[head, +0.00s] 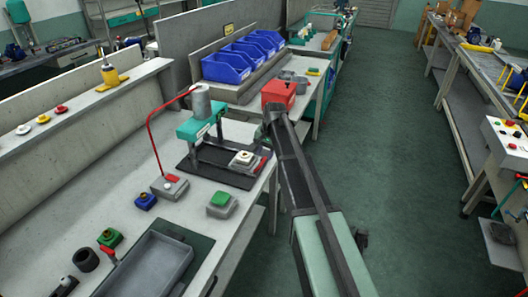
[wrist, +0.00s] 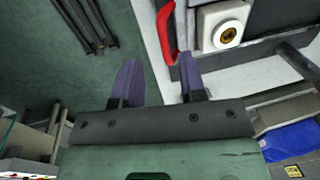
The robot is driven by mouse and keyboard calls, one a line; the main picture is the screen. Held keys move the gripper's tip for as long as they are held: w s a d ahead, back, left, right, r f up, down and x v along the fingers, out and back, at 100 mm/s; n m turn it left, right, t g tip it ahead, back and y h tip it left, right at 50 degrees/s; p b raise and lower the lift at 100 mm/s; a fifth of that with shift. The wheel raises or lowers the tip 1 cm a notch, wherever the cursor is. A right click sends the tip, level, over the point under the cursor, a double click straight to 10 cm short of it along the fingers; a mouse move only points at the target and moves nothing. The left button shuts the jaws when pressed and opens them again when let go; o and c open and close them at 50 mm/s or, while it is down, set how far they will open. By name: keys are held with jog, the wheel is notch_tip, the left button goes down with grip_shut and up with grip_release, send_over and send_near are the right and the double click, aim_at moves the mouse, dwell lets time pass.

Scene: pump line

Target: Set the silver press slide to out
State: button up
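The silver press (head: 201,104) stands on a dark base plate on the bench, with a teal head and a silver cylinder on top. Its slide (head: 243,163) carries a white block with a brass-coloured ring, and a red handle (head: 263,163) is at its right side. In the wrist view the red handle (wrist: 166,35) lies just beyond my fingertips, nearer the right finger, and the block (wrist: 226,31) is to its right. My gripper (wrist: 158,63) is open, with nothing between its purple fingers. In the head view my gripper is mostly hidden by my arm.
A red box (head: 278,93) and blue bins (head: 240,60) are at the back of the bench. A red-tubed grey box (head: 170,186), a green button box (head: 222,204) and a grey tray (head: 150,267) are nearer. The floor aisle (head: 410,180) right of the bench is clear.

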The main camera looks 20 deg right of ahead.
notch_tip(320, 180, up, 6)
jog(key=p, duration=0.4)
jog(key=shift+s+d, duration=0.35)
jog(key=shift+d, duration=0.1)
jog(key=s+a+n, duration=0.4)
jog(key=s+a, duration=0.1)
jog(key=s, duration=0.9)
jog(key=s+a+n+g+h, duration=0.1)
jog(key=s+a+n, duration=0.3)
jog(key=s, duration=1.1)
jog(key=shift+a+f+h, duration=0.15)
jog(key=shift+a+h, duration=0.15)
jog(key=shift+a, duration=0.35)
